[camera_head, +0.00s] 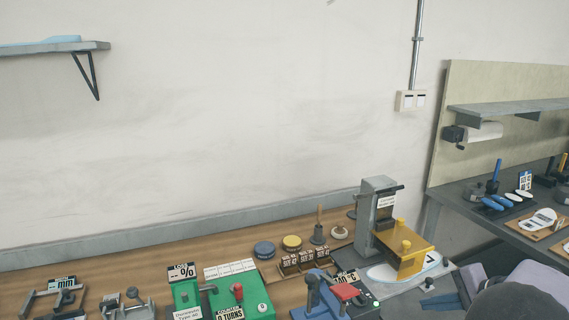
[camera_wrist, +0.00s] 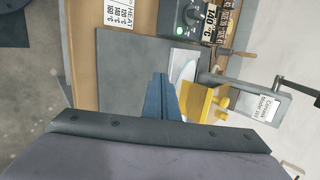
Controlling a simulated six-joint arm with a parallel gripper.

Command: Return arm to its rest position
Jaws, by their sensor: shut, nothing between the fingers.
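My gripper (camera_wrist: 160,80) shows in the wrist view as two blue fingers closed together, with nothing between them. In the head view its blue fingers (camera_head: 432,287) show at the lower right, beside the grey base of the press with the yellow clamp (camera_head: 405,246). My purple and dark grey arm fills the lower right corner there. In the wrist view the fingers point over a dark grey plate (camera_wrist: 125,62), with the yellow clamp (camera_wrist: 196,102) just to their right. I cannot tell the height of the fingertips above the plate.
A pale insole (camera_head: 382,273) lies under the yellow clamp. The grey press column (camera_head: 369,215) stands behind it. Left along the wooden bench are a blue-handled device (camera_head: 318,293), a green counter box (camera_head: 246,292) and small tools. A dark side bench (camera_head: 470,205) stands at right. Open wall lies above.

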